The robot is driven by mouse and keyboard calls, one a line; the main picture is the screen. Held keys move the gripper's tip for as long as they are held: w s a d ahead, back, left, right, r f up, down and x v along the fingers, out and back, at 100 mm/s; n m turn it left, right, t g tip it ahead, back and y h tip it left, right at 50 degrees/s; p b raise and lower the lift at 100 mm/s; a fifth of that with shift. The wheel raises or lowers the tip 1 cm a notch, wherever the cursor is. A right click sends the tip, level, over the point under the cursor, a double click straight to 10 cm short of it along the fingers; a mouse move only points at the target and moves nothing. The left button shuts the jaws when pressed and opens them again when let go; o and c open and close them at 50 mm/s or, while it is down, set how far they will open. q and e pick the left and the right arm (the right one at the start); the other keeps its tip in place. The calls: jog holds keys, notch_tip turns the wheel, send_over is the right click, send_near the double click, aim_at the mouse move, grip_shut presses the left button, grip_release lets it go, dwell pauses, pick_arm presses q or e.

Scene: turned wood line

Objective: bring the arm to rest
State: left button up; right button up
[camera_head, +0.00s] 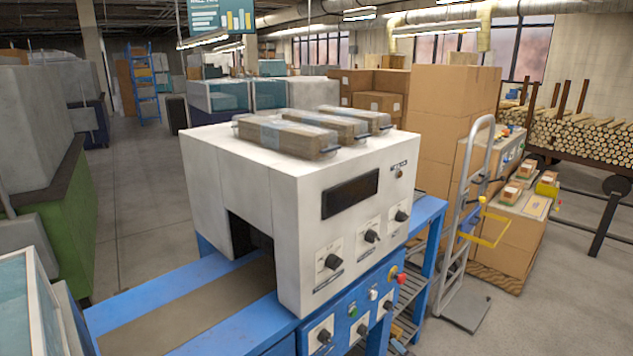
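Neither of my grippers shows in the head view, and I see no part of my arms that I can be sure of. The nearest thing in front of me is a white machine housing (250,180) with a dark display and black knobs. It stands over a blue conveyor frame (215,330) with a brown belt (185,305) that runs into its dark opening. Several wrapped wood bundles (285,137) lie on top of the housing.
A grey hand truck (465,315) stands right of the conveyor, beside stacked cardboard boxes (450,110). A log rack (585,140) is at the far right. Green machinery (60,220) stands at the left. The grey floor (140,190) between it and the conveyor is clear.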

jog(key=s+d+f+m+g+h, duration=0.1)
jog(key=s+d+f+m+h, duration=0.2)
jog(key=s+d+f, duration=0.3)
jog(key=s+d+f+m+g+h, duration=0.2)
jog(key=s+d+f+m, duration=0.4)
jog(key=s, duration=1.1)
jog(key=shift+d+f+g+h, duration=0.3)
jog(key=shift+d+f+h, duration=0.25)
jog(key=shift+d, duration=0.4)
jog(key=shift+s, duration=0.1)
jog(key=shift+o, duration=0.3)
